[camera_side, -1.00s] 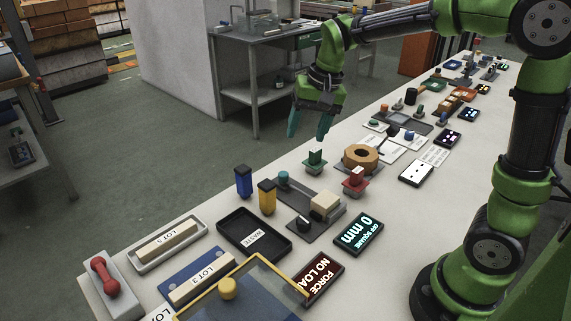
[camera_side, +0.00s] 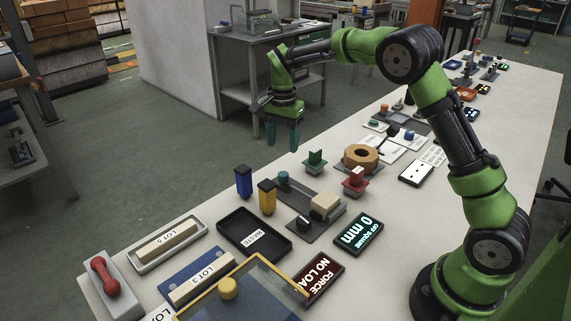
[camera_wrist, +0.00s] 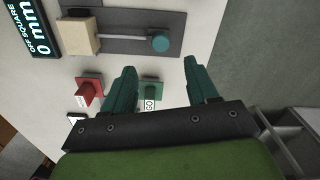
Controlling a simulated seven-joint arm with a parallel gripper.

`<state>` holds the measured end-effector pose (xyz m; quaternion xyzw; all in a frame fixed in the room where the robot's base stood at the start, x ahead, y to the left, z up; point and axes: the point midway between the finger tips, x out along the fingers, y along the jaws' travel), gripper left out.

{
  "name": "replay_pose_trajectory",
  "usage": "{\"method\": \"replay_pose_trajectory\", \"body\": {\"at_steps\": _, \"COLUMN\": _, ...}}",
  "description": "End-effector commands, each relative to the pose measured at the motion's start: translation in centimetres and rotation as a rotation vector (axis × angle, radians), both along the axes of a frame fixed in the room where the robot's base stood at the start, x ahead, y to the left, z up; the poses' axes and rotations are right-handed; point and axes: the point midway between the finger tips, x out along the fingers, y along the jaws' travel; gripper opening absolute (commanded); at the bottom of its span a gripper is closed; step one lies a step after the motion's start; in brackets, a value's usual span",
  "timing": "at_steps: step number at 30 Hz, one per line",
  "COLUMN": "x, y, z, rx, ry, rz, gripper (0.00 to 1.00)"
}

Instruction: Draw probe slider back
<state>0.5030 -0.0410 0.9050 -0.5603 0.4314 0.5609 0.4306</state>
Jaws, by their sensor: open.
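The probe slider is a dark grey plate with a beige block (camera_side: 325,203) at one end and a teal knob (camera_side: 284,176) at the other. In the wrist view a thin rod runs from the beige block (camera_wrist: 79,37) to the teal knob (camera_wrist: 160,42) across the plate (camera_wrist: 120,22). My gripper (camera_side: 282,142) is open and empty, pointing down above the far side of the bench, apart from the knob. In the wrist view the knob lies beyond the gap between my fingertips (camera_wrist: 160,66).
A green button block (camera_side: 315,160) and a red one (camera_side: 355,179) stand near the slider. Blue (camera_side: 243,182) and yellow (camera_side: 267,197) posts stand left of it. A black waste tray (camera_side: 222,226) and a "0 mm" display (camera_side: 358,234) lie in front. The bench's far edge is close.

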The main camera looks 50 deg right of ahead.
Motion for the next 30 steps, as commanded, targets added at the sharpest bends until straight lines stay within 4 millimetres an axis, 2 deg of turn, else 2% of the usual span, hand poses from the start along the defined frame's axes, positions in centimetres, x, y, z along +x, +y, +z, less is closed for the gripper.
{"method": "replay_pose_trajectory", "body": {"at_steps": 1, "x": -0.1, "y": 0.0, "z": -1.3, "rx": 0.001, "ry": 0.004, "rz": -0.001, "gripper": 0.58}}
{"method": "replay_pose_trajectory", "body": {"at_steps": 6, "x": -0.1, "y": 0.0, "z": -5.0, "rx": 0.001, "ry": 0.004, "rz": 0.000, "gripper": 0.58}}
{"method": "replay_pose_trajectory", "body": {"at_steps": 13, "x": -0.1, "y": 0.0, "z": -8.5, "rx": 0.001, "ry": 0.001, "rz": 0.001, "gripper": 0.58}}
{"method": "replay_pose_trajectory", "body": {"at_steps": 18, "x": 0.0, "y": 0.0, "z": -9.7, "rx": 0.001, "ry": -0.001, "rz": 0.001, "gripper": 0.58}}
{"method": "replay_pose_trajectory", "body": {"at_steps": 27, "x": 0.0, "y": 0.0, "z": -9.8, "rx": 0.001, "ry": -0.002, "rz": 0.001, "gripper": 0.58}}
{"method": "replay_pose_trajectory", "body": {"at_steps": 30, "x": 0.0, "y": 0.0, "z": -9.8, "rx": 0.000, "ry": -0.001, "rz": 0.001, "gripper": 0.43}}
